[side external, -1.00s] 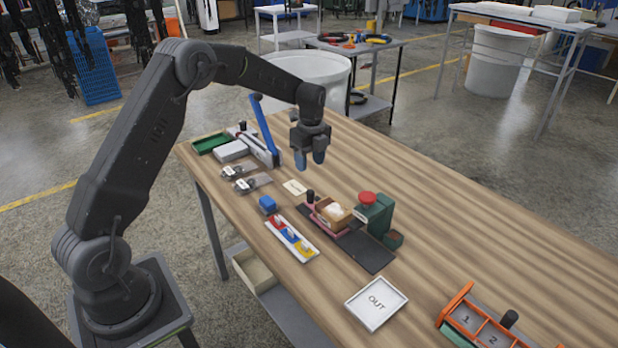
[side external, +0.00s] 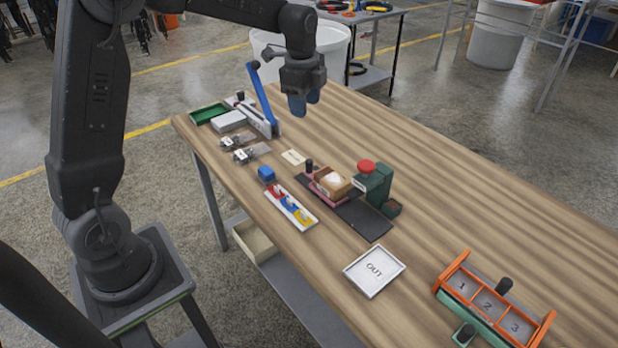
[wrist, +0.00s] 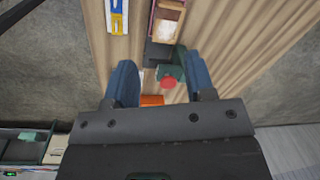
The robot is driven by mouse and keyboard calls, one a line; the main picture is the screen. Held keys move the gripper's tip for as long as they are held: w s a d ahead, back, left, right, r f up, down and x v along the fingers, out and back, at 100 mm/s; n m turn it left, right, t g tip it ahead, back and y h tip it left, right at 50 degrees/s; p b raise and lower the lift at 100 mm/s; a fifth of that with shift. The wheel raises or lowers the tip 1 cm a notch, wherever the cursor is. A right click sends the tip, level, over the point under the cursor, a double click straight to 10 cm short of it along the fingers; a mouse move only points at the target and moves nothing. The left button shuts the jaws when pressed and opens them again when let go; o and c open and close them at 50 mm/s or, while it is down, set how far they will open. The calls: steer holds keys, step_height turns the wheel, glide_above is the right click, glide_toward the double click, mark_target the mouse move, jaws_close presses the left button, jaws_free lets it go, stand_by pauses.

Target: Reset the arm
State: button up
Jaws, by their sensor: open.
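My gripper (side external: 305,103) hangs above the far part of the wooden table (side external: 420,160), fingers pointing down, well clear of everything on it. Its two blue fingers stand apart and nothing is between them; they also frame the lower part of the wrist view (wrist: 164,84). My arm is raised and bent over the table's left end.

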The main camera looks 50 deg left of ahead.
steer(key=s+d+r+n+t, duration=0.1)
steer(key=s+d+r+n, duration=0.2)
steer(key=s, duration=0.3)
steer(key=s+d+r+n+t, duration=0.1)
steer(key=s+d+r+n, duration=0.25)
steer(key=s, duration=0.25)
steer(key=s+d+f+n+t, duration=0.1)
steer(key=s+d+n, duration=0.3)
steer(key=s, duration=0.9)
steer(key=n+t, duration=0.1)
steer(key=n, duration=0.2)
steer(key=shift+s+d+f+t, duration=0.15)
steer(key=shift+d+f+t, duration=0.05)
steer(key=shift+t, duration=0.1)
